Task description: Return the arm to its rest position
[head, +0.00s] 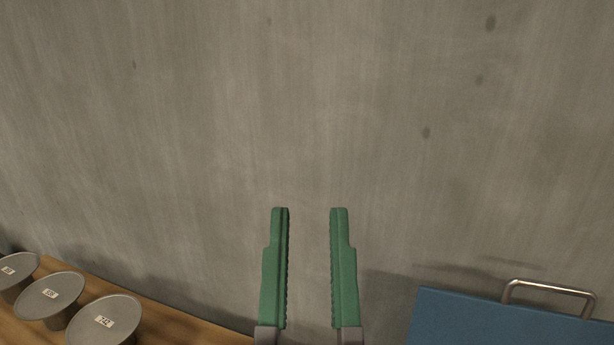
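My gripper (310,212) shows at the bottom middle of the head view. Its two green fingers point up in the picture, with a clear gap between them. It is open and nothing is between the fingers. The grey wall fills the view behind it. The rest of my arm is out of view, below the frame.
Several grey lidded containers with white labels, such as this one (105,321), stand on a wooden surface (185,325) at the lower left. A blue box (480,318) with a metal handle (550,288) is at the lower right. The grey wall (300,100) is bare above.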

